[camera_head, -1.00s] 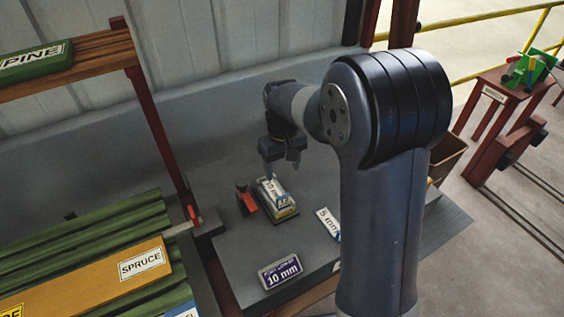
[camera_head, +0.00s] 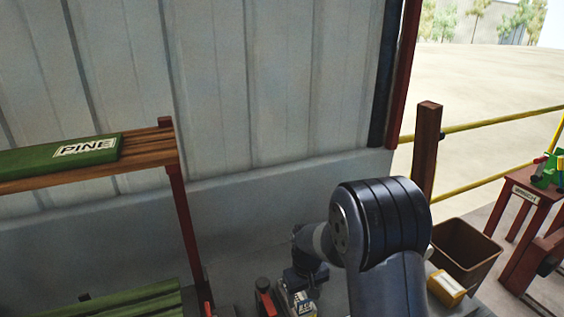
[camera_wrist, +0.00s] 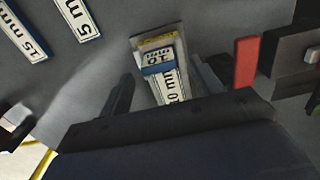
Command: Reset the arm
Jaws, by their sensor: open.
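My arm stands at the lower middle of the head view, with my gripper (camera_head: 308,287) at its far end, just above the grey bench. In the wrist view, my gripper (camera_wrist: 164,76) is open, its two dark fingers apart. Between and beyond them lies a stack of labelled blocks marked 10 mm (camera_wrist: 168,85), in a small holder. I cannot tell how far the fingers are from it. The stack (camera_head: 300,302) also shows at the bottom edge of the head view, partly cut off.
A red piece (camera_wrist: 246,62) stands beside the holder. Plates marked 5 mm (camera_wrist: 78,16) and 15 mm (camera_wrist: 22,32) lie on the bench. A brown bin (camera_head: 466,252) and yellow block (camera_head: 446,288) are at right.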

